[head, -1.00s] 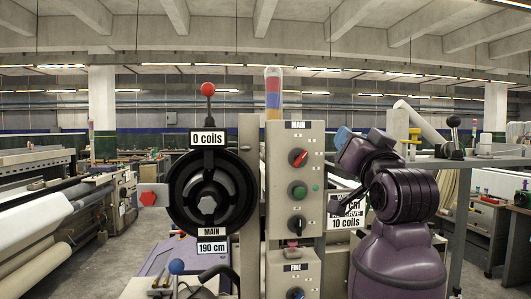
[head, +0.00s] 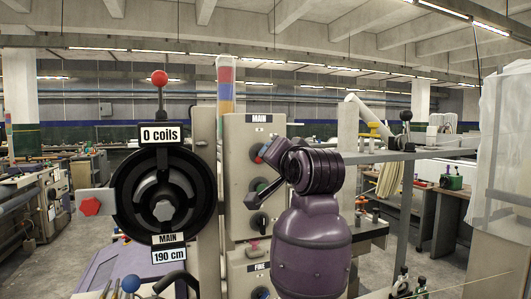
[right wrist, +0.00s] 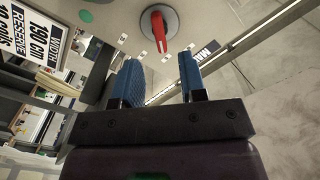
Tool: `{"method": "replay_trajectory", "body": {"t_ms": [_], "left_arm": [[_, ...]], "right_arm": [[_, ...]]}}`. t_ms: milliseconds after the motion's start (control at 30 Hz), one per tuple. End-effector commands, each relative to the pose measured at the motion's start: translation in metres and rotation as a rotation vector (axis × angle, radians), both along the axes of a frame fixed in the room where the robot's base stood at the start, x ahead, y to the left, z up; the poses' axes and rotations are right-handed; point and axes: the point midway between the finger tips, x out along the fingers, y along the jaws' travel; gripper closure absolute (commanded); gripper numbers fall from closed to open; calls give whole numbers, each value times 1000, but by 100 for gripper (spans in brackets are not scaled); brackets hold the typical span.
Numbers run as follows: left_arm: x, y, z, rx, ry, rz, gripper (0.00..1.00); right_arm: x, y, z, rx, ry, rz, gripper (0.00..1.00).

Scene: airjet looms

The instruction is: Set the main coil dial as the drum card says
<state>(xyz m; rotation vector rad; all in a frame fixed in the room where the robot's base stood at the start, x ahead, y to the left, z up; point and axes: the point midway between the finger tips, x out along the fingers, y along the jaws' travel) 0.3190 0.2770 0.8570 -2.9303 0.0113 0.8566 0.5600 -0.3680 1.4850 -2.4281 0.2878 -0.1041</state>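The main drum (head: 163,198) is a black wheel with a "0 coils" plate (head: 160,135) above it and a card (head: 169,249) reading "MAIN 190 cm" below. To its right is the grey "MAIN" panel (head: 237,150) with several dials. My right gripper (head: 268,152) is in front of the upper dial and partly hides it. In the right wrist view, that dial (right wrist: 157,32) has a red pointer handle, just beyond the blue fingers. My right gripper (right wrist: 160,78) is open and empty, apart from the dial. My left gripper is not in view.
The reserve card (right wrist: 40,38) shows at the upper left of the right wrist view. A shelf frame (head: 400,156) stands to the right.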

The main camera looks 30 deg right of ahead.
Motion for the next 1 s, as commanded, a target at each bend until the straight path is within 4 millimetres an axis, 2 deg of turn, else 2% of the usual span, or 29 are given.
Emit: {"method": "replay_trajectory", "body": {"t_ms": [100,300,500,767,1000], "left_arm": [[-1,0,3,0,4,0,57],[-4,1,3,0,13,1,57],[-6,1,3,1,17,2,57],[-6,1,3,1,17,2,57],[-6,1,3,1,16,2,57]], "right_arm": [[20,-5,1,0,3,0,62],[43,-10,1,-1,2,0,62],[52,-12,0,-1,0,0,62],[52,-13,0,-1,-1,-1,62],[52,-12,0,-1,-1,-1,98]]}}
